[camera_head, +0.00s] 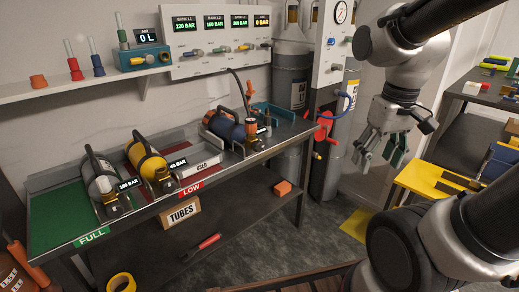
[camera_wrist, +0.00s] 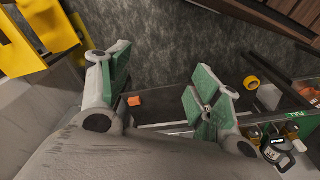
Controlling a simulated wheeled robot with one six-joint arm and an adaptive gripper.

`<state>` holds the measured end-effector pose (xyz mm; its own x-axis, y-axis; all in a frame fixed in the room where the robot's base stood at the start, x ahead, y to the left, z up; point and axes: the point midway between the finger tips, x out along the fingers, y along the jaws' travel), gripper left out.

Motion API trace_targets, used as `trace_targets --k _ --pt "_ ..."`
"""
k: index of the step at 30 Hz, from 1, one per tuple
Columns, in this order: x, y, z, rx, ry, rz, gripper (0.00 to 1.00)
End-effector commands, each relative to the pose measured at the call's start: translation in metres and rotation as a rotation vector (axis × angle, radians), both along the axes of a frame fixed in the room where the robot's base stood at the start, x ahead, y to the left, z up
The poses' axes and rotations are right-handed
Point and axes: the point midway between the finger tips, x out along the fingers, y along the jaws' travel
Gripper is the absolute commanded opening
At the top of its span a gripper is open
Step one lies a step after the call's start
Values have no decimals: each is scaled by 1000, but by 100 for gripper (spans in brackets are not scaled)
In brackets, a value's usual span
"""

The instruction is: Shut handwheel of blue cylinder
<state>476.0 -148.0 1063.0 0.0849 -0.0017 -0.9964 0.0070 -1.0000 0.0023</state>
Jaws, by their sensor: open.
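The blue cylinder (camera_head: 222,124) lies at the right end of the bench in the head view, with an orange band or handle around it. Its brass valve end faces the front right; the handwheel is too small to make out clearly, and I cannot tell its setting. My gripper (camera_head: 382,150) is open and empty, in the air to the right of the bench and well apart from the cylinder. In the wrist view my gripper (camera_wrist: 162,92) shows its green-padded fingers spread, with nothing between them. I cannot make out the blue cylinder in the wrist view.
A grey-white cylinder (camera_head: 102,182) and a yellow cylinder (camera_head: 147,160) lie left on the bench. A red wheel or lever (camera_head: 322,133) and a gauge panel (camera_head: 333,45) stand between bench and gripper. A yellow table (camera_head: 430,181) is right. An orange block (camera_head: 283,188) lies on the lower shelf.

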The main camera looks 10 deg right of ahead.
Motion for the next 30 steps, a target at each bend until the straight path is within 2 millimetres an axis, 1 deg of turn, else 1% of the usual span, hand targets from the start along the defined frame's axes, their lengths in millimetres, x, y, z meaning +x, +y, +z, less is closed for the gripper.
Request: trace_targets --k 1,2,5,8,9,11,12,13,14,15,17,18,20,21,23,24,26,27,29,30 --pt "4 -1 -17 -7 79 5 63" --pt "9 -2 -26 -12 110 10 63" --pt "32 -5 -58 -31 173 44 63" --pt "61 -8 -97 -48 190 132 63" --pt "74 -9 -114 -53 186 181 63" --pt "95 -9 -141 -60 171 268 63" --pt "108 -9 -160 -64 156 336 63" --pt "118 -8 -176 -66 142 389 63" --pt "129 -7 -191 -68 124 445 63" --pt "143 -5 -211 -72 95 528 63" --pt "164 1 -243 -77 40 659 63" --pt "177 6 -265 -81 -5 754 63" --pt "198 16 -296 -93 -88 907 63" --pt "212 24 -316 -105 -153 1016 63" --pt "233 40 -343 -137 -275 1186 63" --pt "247 51 -355 -169 -366 1296 63" --pt "267 69 -367 -236 -513 1447 63" --pt "281 81 -369 -298 -620 1539 63" --pt "301 98 -362 -421 -785 1661 63" --pt "315 108 -349 -524 -898 1726 63"
